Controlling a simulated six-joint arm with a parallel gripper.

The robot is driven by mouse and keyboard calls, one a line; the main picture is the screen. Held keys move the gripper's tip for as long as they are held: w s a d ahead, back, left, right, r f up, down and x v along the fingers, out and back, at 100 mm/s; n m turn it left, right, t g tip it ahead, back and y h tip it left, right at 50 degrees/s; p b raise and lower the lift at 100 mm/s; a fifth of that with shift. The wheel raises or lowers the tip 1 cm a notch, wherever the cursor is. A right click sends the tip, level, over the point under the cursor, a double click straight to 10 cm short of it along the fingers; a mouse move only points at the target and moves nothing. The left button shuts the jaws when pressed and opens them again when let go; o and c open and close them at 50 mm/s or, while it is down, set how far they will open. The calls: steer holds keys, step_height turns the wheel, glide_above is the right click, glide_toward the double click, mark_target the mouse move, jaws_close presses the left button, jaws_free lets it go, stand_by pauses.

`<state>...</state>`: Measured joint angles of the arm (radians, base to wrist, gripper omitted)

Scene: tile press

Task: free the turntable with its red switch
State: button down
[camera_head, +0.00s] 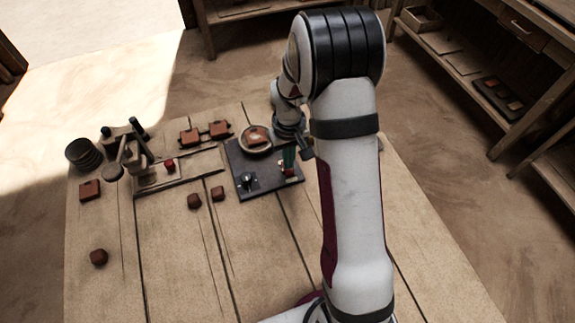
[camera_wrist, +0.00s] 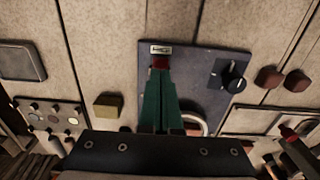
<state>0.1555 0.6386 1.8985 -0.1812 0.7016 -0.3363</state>
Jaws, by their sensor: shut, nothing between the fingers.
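A dark panel (camera_head: 270,183) lies on the wooden table and also shows in the wrist view (camera_wrist: 205,60). The small red switch (camera_wrist: 160,62) stands near one edge of the panel, beside a small white label (camera_wrist: 160,49). My gripper (camera_wrist: 160,74) has its green fingers together, with the tips right at the switch; I cannot tell whether they touch it. In the head view my gripper (camera_head: 289,164) points down over the panel. The round turntable (camera_head: 255,148) carries a red-brown tile (camera_head: 256,134). In the wrist view my fingers and wrist partly hide the turntable.
A black knob (camera_wrist: 233,75) stands on the panel. Red-brown clay lumps (camera_head: 194,201) lie to its left. A wooden press (camera_head: 130,150) and more tiles (camera_head: 90,190) are farther left. A yellow block (camera_wrist: 108,105) lies beside the panel. The table's front is mostly clear.

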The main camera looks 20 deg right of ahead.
steer(key=shift+r, duration=2.75)
steer(key=s+a+r+m, duration=0.2)
steer(key=s+a+r, duration=0.1)
steer(key=s, duration=0.5)
steer(key=s+a+r+m+y, duration=0.1)
steer(key=s+a+r, duration=0.2)
steer(key=s, duration=0.6)
steer(key=s+a+r+m, duration=0.2)
steer(key=s+r, duration=0.3)
steer(key=s, duration=0.3)
steer(key=shift+s+a+r+m+y, duration=0.2)
steer(key=shift+a+r+m+y, duration=0.15)
steer(key=shift+a, duration=0.4)
steer(key=w+d+f+m, duration=0.1)
steer(key=w+d+m, duration=0.2)
steer(key=w, duration=0.6)
steer(key=w+d+f+m+h, duration=0.1)
steer(key=w+d+f+m, duration=0.1)
steer(key=w+m, duration=0.3)
steer(key=w+d+f+m, duration=0.1)
steer(key=w+d+m, duration=0.3)
steer(key=w, duration=0.9)
steer(key=shift+w+d+f+h, duration=0.2)
steer(key=shift+d+f+h, duration=0.05)
steer(key=shift+f+h, duration=0.1)
